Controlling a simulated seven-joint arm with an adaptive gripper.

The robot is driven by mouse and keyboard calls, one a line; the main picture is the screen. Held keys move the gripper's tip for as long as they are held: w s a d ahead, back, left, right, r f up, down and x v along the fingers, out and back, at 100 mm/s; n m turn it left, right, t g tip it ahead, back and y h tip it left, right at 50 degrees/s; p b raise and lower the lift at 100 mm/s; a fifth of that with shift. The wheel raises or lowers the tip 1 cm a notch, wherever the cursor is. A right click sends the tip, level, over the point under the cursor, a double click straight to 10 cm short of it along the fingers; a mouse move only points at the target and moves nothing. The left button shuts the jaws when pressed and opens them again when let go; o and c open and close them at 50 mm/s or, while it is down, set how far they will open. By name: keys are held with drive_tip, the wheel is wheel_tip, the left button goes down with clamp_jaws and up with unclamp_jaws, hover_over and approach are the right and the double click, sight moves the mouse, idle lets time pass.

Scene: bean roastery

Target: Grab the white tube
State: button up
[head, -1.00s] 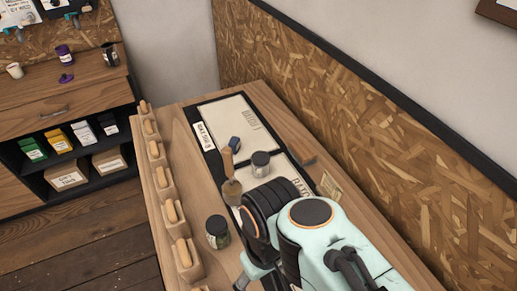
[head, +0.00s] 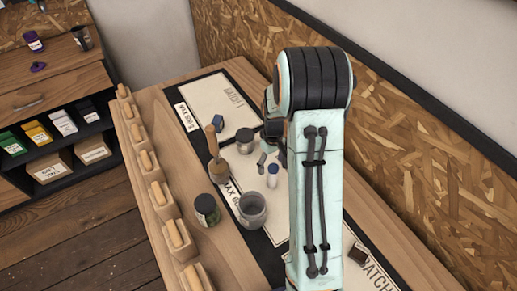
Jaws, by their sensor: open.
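A small white tube (head: 272,181) with a blue-grey top stands on the mat, left of my arm in the head view. My gripper (head: 268,158) is open, just behind and above the tube in the picture. One finger shows beside the tube's top. The rest of the gripper is largely hidden behind my arm. I cannot tell whether a finger touches the tube. The tube does not look held.
A grey open jar (head: 253,210), a dark jar (head: 207,209), a wooden-handled brush (head: 217,155) and a grey lidded tin (head: 245,140) stand close on the left. A blue piece (head: 218,122) lies farther back. Wooden blocks (head: 162,201) line the left table edge. A dark block (head: 358,254) is right.

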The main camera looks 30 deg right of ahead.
sight(273, 178)
drive_tip(key=f, duration=0.7)
drive_tip(key=shift+s+d, duration=0.2)
drive_tip(key=shift+s, duration=0.05)
drive_tip(key=c, duration=1)
